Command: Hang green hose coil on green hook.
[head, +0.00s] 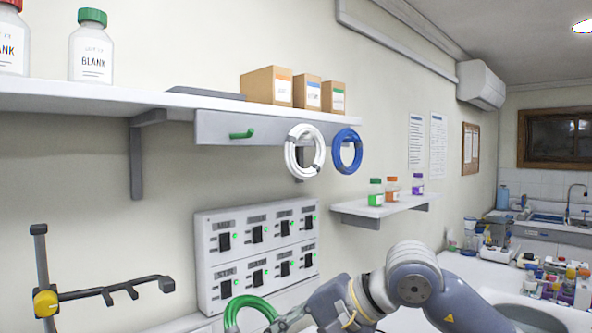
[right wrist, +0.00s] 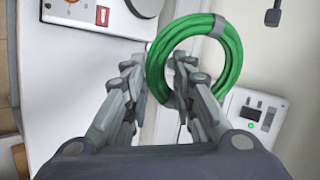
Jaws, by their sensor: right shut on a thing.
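The green hook (head: 242,134) sticks out from a grey rail under the wall shelf, and nothing hangs on it. The green hose coil (head: 231,314) is at the bottom of the head view, well below the hook and partly cut off. My right gripper (right wrist: 158,78) is shut on the coil's near side, and the ring (right wrist: 236,60) extends beyond the fingers in the right wrist view. Grey bands wrap the coil. In the head view my right arm reaches in from the right, with the gripper mostly out of frame. My left gripper is not in view.
A white coil (head: 293,152) and a blue coil (head: 338,152) hang right of the green hook. Bottles and boxes stand on the shelf (head: 60,95) above. A switch panel (head: 205,250) is on the wall below. A stand with a dark arm (head: 110,291) is at lower left.

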